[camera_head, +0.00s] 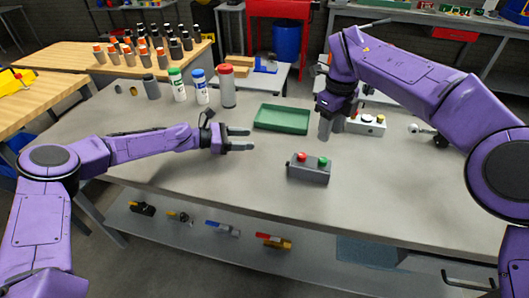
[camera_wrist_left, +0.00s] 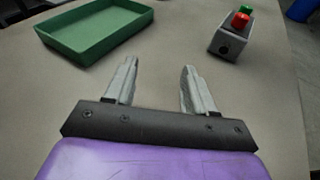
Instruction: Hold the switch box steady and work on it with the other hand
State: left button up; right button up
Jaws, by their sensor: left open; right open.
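The switch box (camera_head: 310,170) is a small grey box with a red and a green button on top. It sits on the grey table near its front edge. It also shows at the upper right of the left wrist view (camera_wrist_left: 232,36). My left gripper (camera_head: 250,139) is open and empty, to the left of the box and apart from it. Its two fingers (camera_wrist_left: 153,80) point forward over bare table in the left wrist view. My right gripper (camera_head: 326,128) points down above and behind the box, apart from it. Its finger gap is hard to see from this side.
A green tray (camera_head: 283,128) lies behind the left gripper. A white control box (camera_head: 366,126) stands behind the right gripper. Bottles with green, blue and red caps (camera_head: 227,88) stand at the back left. The front left of the table (camera_head: 170,180) is clear.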

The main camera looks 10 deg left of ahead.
aim_at(298, 155)
pick_arm(q)
jog(key=s+d+m+g+h, duration=0.1)
jog(key=s+d, duration=0.1)
jog(key=d, duration=0.1)
jog(key=s+d+r+m+g+h, duration=0.1)
jog(key=s+d+g+h, duration=0.1)
jog(key=d, duration=0.1)
jog(key=s+d+r+m+g+h, duration=0.1)
jog(key=s+d, duration=0.1)
jog(key=d, duration=0.1)
jog(key=shift+s+h, duration=0.15)
jog(key=shift+h, duration=0.15)
jog(key=shift+g, duration=0.3)
jog(key=d, duration=0.3)
jog(key=w+d, duration=0.1)
jog(key=d, duration=0.6)
jog(key=shift+w+d, duration=0.15)
jog(key=shift+w, duration=0.05)
jog(key=shift+c, duration=0.3)
grip_shut()
jog(key=c, duration=0.6)
grip_release()
grip_shut()
